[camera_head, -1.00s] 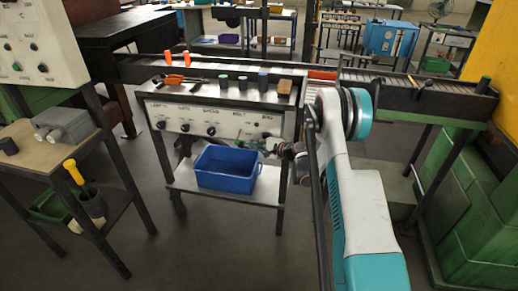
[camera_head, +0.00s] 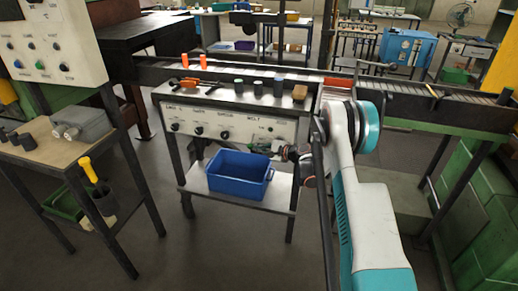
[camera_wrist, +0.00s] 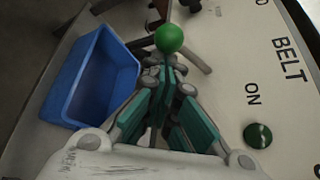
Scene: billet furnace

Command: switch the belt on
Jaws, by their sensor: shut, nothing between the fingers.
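The control panel (camera_head: 220,124) is a pale sloped box front with several black knobs and a section marked BELT. In the wrist view, the word BELT and the word ON show on the panel face (camera_wrist: 240,60), with a round green button (camera_wrist: 257,136) below ON at the lower right. My gripper (camera_wrist: 165,62) is shut and empty, left of the button in that view and apart from it. A green ball (camera_wrist: 169,38) shows just beyond its fingertips; I cannot tell whether they touch. In the head view my gripper (camera_head: 254,147) is small, in front of the panel's lower right.
A blue bin (camera_head: 240,174) stands on the shelf below the panel; it also shows in the wrist view (camera_wrist: 95,80). A side table (camera_head: 45,140) with grey parts is at left. The belt (camera_head: 420,98) runs behind.

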